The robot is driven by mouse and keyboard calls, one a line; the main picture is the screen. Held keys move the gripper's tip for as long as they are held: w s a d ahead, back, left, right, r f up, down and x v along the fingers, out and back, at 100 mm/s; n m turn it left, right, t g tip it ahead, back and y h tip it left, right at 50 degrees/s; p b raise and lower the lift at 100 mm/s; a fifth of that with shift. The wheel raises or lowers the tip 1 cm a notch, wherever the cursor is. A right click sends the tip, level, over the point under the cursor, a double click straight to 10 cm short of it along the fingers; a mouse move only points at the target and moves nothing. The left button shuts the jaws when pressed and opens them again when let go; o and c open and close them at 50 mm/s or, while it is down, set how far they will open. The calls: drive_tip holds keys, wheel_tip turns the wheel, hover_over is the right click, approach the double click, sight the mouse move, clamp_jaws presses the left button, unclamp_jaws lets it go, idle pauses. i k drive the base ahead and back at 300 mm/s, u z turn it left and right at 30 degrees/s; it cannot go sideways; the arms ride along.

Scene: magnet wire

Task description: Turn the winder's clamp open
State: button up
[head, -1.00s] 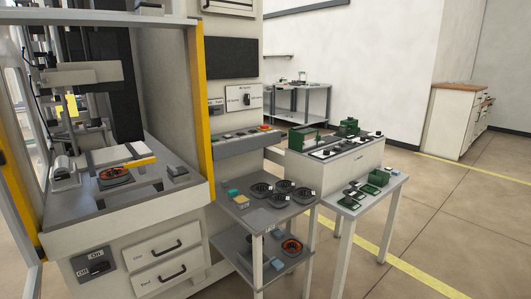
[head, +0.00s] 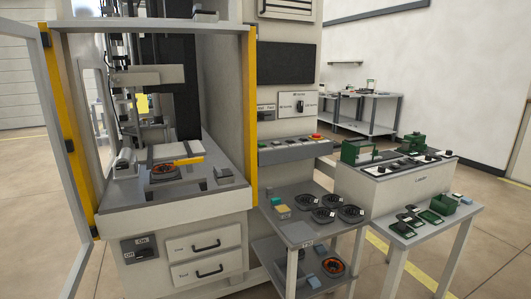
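A large pale machine with yellow posts (head: 250,110) stands on the left with its bay open at the front. In the bay, a dark round holder with an orange ring (head: 165,172) sits on the grey bed (head: 135,192). A yellow bar (head: 178,161) lies just behind it, in front of a white plate (head: 172,150). A small grey block (head: 223,175) is at the bed's right. Green devices (head: 357,150) stand on a pale cabinet at the right. I cannot tell which part is the winder's clamp or how it is turned. My gripper is not in view.
A grey side table (head: 297,230) holds several black round holders (head: 324,215); its lower shelf carries another with an orange ring (head: 333,266). A white table (head: 430,235) with green parts stands at the right. An open door frame (head: 62,140) is at the left. Floor at the lower left is clear.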

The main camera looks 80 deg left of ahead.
sight(189, 162)
drive_tip(key=u, duration=1.2)
drive_tip(key=i, duration=2.3)
drive_tip(key=u, duration=3.6)
drive_tip(key=i, duration=1.65)
